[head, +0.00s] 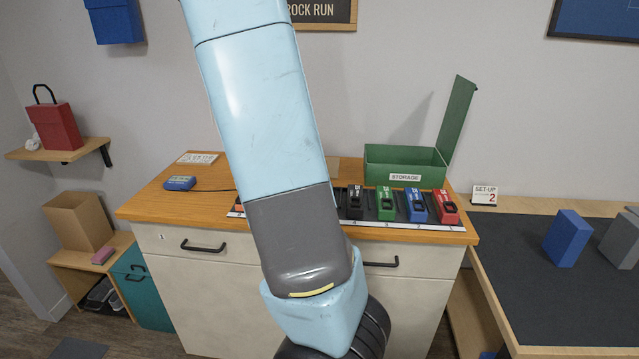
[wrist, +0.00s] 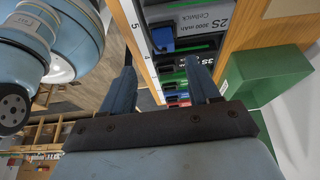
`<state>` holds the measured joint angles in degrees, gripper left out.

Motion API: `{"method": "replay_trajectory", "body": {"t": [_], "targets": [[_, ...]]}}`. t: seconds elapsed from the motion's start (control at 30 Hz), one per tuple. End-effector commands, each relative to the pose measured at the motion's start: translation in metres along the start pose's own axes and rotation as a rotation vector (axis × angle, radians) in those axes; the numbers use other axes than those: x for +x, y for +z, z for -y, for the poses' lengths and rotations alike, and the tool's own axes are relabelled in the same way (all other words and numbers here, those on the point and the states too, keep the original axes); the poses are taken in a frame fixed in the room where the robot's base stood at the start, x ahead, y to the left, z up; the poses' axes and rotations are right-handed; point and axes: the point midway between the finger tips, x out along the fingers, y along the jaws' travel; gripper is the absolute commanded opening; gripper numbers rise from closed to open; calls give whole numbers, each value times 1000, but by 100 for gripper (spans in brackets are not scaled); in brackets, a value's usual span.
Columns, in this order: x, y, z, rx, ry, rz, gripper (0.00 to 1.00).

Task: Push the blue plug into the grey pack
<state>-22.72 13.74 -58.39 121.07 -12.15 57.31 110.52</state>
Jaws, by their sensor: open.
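In the wrist view, the grey pack (wrist: 207,20), lettered 2S 3000 mAh, lies at the top in a black rack. A small blue piece, seemingly the blue plug (wrist: 161,38), is at its left end beside the numbered strip. I cannot tell how far it is in. My gripper (wrist: 160,63) is open, its two fingers apart over the rack with nothing clearly between them. The blue piece shows in line with the gap between the fingertips. In the head view my arm hides the gripper, the grey pack and the plug.
Black (head: 355,203), green (head: 386,204), blue (head: 416,206) and red packs (head: 445,207) stand along the rack's right part. The open green storage box (head: 405,166) is behind them. A blue device (head: 180,183) with a black cord lies on the left of the wooden top.

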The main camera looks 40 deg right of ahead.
Motion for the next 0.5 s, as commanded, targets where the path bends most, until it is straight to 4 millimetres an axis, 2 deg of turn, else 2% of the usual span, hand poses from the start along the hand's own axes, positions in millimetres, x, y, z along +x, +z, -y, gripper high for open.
{"method": "replay_trajectory", "body": {"t": [0.03,0.2,0.37,0.5], "targets": [[-10,0,1,-1,-3,3,61],[-30,-1,1,1,-2,2,61],[-37,-1,0,-13,0,8,61],[-40,6,-12,-138,-4,69,61]]}}
